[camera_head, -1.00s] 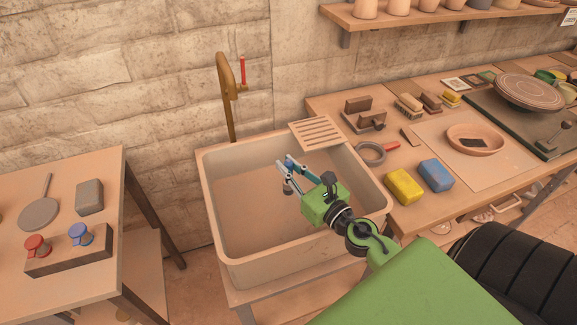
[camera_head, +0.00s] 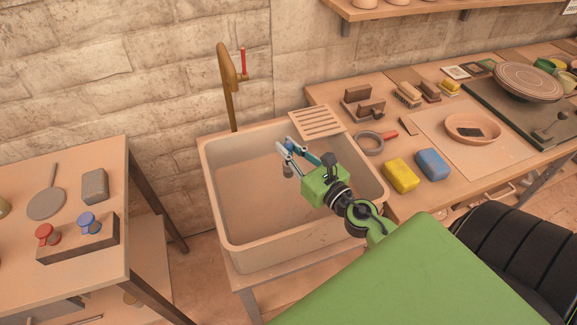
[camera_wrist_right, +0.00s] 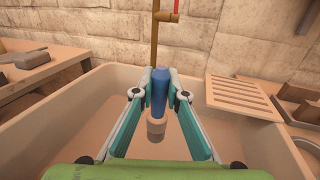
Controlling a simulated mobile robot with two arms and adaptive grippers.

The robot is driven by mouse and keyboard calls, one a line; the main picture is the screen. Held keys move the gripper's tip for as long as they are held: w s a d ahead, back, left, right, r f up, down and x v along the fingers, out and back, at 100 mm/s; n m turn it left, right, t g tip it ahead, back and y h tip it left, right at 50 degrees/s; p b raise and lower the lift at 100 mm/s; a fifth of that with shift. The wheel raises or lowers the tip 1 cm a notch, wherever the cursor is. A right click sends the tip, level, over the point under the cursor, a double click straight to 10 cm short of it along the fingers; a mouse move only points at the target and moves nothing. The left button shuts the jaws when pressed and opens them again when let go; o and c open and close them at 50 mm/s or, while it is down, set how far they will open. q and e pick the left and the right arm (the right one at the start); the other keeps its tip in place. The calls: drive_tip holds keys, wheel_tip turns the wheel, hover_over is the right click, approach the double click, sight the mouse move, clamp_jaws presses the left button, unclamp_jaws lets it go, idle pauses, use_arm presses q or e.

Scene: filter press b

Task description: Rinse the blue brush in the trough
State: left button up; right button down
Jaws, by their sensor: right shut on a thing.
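My right gripper (camera_head: 285,148) is shut on the blue brush (camera_wrist_right: 160,94) by its blue handle. In the right wrist view the brush hangs between the fingertips, pale head down. In the head view its head (camera_head: 288,170) shows below the fingers, over the inside of the trough (camera_head: 240,248). The trough is a deep beige basin; it also fills much of the wrist view (camera_wrist_right: 60,112). I cannot tell whether the head touches anything in the trough. My left gripper is not in view.
A brass tap with a red handle (camera_head: 228,75) stands behind the trough. A slatted rack (camera_head: 316,122) lies across its back right corner. Yellow (camera_head: 401,175) and blue (camera_head: 433,164) sponges lie on the right table. A block with red and blue knobs (camera_head: 82,240) is on the left table.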

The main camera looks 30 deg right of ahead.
drive_tip(key=shift+r+p, duration=3.35)
drive_tip(key=shift+r, duration=0.35)
wheel_tip(320, 180, up, 4)
drive_tip(key=p, duration=0.4)
